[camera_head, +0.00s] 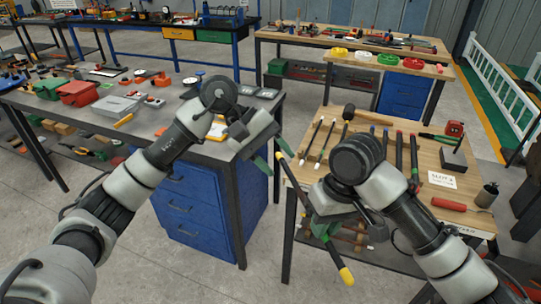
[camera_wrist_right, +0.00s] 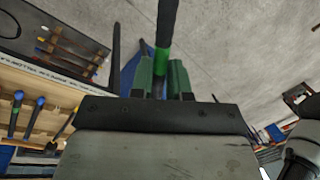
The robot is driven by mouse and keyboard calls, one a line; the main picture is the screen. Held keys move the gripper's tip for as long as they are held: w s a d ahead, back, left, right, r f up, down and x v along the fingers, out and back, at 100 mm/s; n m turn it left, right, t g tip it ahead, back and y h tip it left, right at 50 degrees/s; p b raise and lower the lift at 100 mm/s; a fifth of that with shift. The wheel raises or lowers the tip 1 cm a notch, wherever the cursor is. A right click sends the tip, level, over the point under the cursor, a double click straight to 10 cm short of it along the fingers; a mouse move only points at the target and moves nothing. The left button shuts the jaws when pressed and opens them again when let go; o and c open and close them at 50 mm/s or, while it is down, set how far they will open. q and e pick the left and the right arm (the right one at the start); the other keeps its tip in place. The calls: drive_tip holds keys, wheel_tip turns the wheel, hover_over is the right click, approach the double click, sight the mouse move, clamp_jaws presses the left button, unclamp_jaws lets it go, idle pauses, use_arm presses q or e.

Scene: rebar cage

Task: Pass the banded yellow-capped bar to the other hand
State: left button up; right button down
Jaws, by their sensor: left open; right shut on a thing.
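A dark bar (camera_head: 335,256) with yellow ends is held aslant above the floor between the two workbenches. My right gripper (camera_head: 320,222) is shut on it, near its middle. In the right wrist view the bar (camera_wrist_right: 167,22) shows a green band just beyond the green fingers of my right gripper (camera_wrist_right: 161,78). My left gripper (camera_head: 271,158) is open, with its green fingers close to the bar's upper yellow end. I cannot tell whether that end lies between the fingers or beside them.
A wooden bench (camera_head: 438,202) at right holds several capped bars, a mallet, a black block and a slot card (camera_head: 442,180). A grey bench (camera_head: 90,118) with blue drawers stands at left, with red and green bins. Open floor lies between them.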

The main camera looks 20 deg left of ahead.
sight(303, 198)
drive_tip(key=shift+r, duration=0.1)
use_arm(q)
drive_tip(key=shift+m+y, duration=0.6)
drive_tip(key=shift+y, duration=0.1)
drive_tip(key=x, duration=1.1)
drive_tip(key=shift+w+a+f, duration=0.1)
drive_tip(key=shift+a+f, duration=0.05)
drive_tip(key=shift+f, duration=0.25)
drive_tip(key=shift+c, duration=0.3)
clamp_jaws()
drive_tip(key=shift+r, duration=0.1)
use_arm(e)
drive_tip(key=c, duration=1)
unclamp_jaws()
